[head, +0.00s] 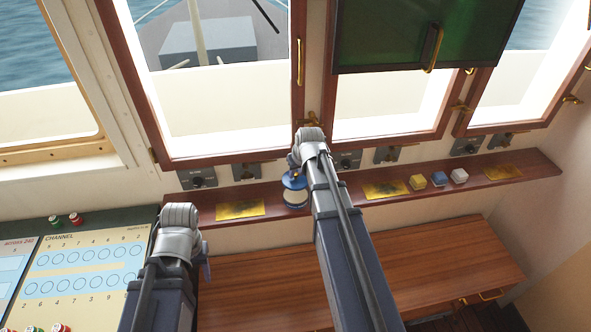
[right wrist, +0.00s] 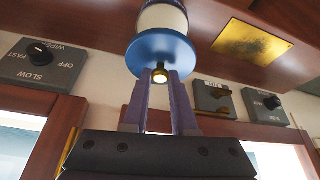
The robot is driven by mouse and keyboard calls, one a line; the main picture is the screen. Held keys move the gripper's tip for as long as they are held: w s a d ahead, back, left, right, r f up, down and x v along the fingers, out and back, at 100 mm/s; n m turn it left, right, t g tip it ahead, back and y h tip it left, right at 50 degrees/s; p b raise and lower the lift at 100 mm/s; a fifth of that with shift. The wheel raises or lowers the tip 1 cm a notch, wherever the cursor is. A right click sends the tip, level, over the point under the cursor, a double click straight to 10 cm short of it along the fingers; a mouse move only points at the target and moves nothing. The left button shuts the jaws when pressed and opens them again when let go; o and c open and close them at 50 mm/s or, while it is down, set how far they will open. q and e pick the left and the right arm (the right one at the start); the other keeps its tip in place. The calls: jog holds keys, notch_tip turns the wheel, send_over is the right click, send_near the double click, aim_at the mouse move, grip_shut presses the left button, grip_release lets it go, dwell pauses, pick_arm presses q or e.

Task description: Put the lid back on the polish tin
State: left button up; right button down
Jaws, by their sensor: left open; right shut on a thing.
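The polish tin (head: 295,199) has a pale body and a blue base, and stands on the narrow wooden shelf under the windows. Its blue lid (head: 293,181) shows over the tin's top. In the right wrist view, which is upside down, the lid (right wrist: 161,52) is a blue disc lined up with the tin (right wrist: 162,18). My right gripper (right wrist: 160,82) is shut on the lid's small brass knob. I cannot tell whether the lid touches the tin. My left gripper (head: 206,264) is open, low at the left, away from the tin and partly hidden by my arm.
The shelf (head: 339,187) carries brass plates (head: 240,209) and yellow, blue and white blocks (head: 438,179). Wiper switches (head: 198,178) line the wall behind. A wooden desk top (head: 440,262) lies below, mostly clear. A control panel (head: 80,265) stands at the left.

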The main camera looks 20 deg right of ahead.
aim_at(298, 182)
jog(key=shift+f+b, duration=3.1)
jog(key=shift+f, duration=0.05)
jog(key=shift+f, duration=0.15)
jog(key=shift+c, duration=0.8)
grip_release()
jog(key=shift+r+p, duration=3.45)
jog(key=shift+r, duration=0.15)
